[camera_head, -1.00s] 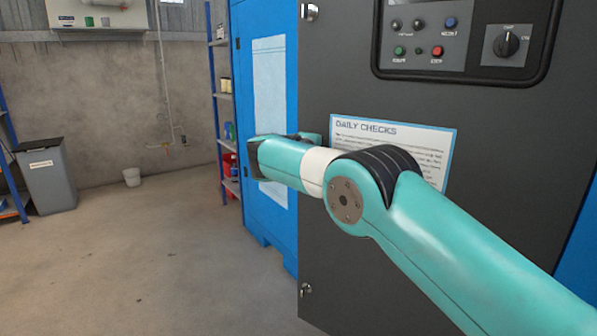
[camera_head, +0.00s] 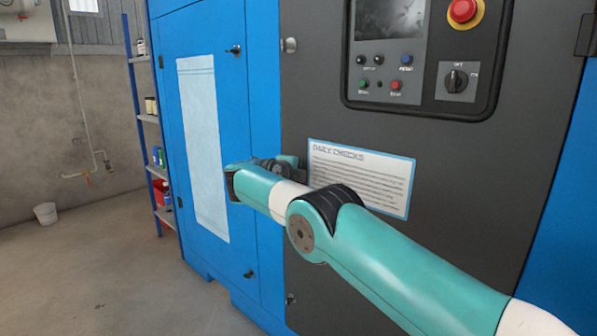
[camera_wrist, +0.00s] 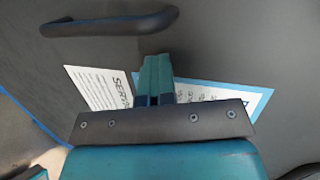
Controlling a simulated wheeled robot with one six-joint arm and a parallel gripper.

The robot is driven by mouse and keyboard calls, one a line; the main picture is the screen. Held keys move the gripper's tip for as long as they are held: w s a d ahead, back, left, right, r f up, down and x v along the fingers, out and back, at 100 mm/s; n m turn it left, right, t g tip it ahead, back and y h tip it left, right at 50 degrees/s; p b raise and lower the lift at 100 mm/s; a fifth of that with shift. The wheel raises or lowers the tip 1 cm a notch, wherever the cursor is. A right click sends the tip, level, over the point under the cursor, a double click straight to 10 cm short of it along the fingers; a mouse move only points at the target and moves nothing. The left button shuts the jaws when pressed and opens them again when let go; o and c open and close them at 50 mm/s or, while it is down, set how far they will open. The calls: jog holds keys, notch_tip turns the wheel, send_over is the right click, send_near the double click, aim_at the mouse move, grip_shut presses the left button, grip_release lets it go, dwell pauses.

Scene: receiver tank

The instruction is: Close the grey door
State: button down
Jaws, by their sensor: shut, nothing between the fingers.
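The grey door (camera_head: 450,165) is the dark panel with controls at the right of the head view. Its left edge now lies close against the blue cabinet front; I cannot tell whether it is fully flush. Its handle (camera_wrist: 110,22) shows as a dark bar at the top of the wrist view. My gripper (camera_wrist: 157,62) is shut and empty, pointing at the door's face over the label area, beside the handle and not around it. Contact with the door cannot be made out. In the head view my arm mostly hides the gripper and the handle.
The door carries a "Daily Checks" sheet (camera_head: 360,178), a control panel (camera_head: 420,60) and a red stop button (camera_head: 463,10). A blue cabinet door (camera_head: 235,100) adjoins at left. Floor at left is clear.

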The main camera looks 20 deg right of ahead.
jog(key=shift+w+d+r, duration=0.15)
jog(key=shift+w+d, duration=0.05)
jog(key=shift+d, duration=0.2)
jog(key=shift+w+d+r, duration=0.15)
jog(key=shift+d, duration=0.2)
jog(key=s+a+r+n+y, duration=0.2)
jog(key=s+a+r+n, duration=0.15)
jog(key=a+n, duration=0.2)
jog(key=s+a+r+n+y, duration=0.2)
jog(key=s+a+r+n, duration=0.15)
jog(key=a, duration=0.35)
jog(key=s+f+n+g+y, duration=0.25)
jog(key=s+n, duration=0.55)
jog(key=s, duration=0.8)
jog(key=s+d+f+n+g+y, duration=0.1)
jog(key=s+n+g+y, duration=0.3)
jog(key=s+n, duration=0.9)
jog(key=s+f+n+g+y, duration=0.1)
jog(key=s+n+g+y, duration=0.3)
jog(key=s, duration=1.6)
notch_tip(320, 180, up, 21)
jog(key=p, duration=2.2)
jog(key=shift+w+r, duration=0.15)
jog(key=shift+w, duration=0.05)
